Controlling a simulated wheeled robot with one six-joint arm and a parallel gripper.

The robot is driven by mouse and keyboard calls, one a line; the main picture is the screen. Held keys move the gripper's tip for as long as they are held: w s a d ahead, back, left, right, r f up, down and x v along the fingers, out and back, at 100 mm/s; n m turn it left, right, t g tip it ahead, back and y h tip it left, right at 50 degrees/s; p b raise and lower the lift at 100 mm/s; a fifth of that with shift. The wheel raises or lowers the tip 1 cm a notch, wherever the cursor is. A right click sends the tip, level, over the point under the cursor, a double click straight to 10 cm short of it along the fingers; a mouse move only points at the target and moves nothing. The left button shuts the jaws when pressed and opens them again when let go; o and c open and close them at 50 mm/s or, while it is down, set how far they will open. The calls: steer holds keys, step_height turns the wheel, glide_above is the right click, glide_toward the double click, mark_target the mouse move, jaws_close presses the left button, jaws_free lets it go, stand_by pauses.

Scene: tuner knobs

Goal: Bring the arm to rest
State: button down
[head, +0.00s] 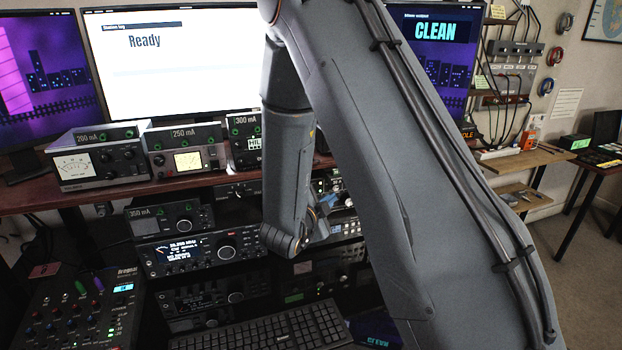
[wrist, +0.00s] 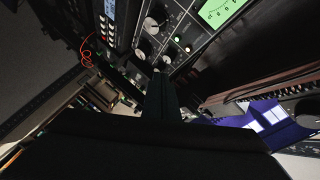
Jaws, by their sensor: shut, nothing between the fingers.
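My arm fills the middle and right of the head view, bending down from the top towards the stacked radios. My gripper (head: 326,207) is partly hidden behind my wrist, in front of the radios right of the centre. In the wrist view the dark fingers of my gripper (wrist: 162,74) are together with nothing held. They point at a black radio panel (wrist: 165,40) with knobs and a green-lit meter (wrist: 221,10). I cannot tell whether the fingertips touch the panel.
A radio with a lit display (head: 190,250) stands left of my wrist, above a keyboard (head: 260,328). A mixer (head: 82,310) is at lower left. Several meter boxes line the wooden shelf (head: 30,200), below a monitor reading Ready (head: 180,75). Open floor (head: 590,260) shows at right.

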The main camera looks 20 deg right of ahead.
stand_by(0.4)
steer(key=s+a+f+n+g+y, duration=0.2)
steer(key=s+a+n+y, duration=0.3)
steer(key=a+n+y, duration=0.5)
steer(key=s+n+g, duration=0.7)
steer(key=s+n, duration=0.3)
steer(key=s, duration=0.9)
steer(key=shift+s+r+n+y+b, duration=0.3)
steer(key=shift+s+r+y+b, duration=0.1)
steer(key=shift+r, duration=0.05)
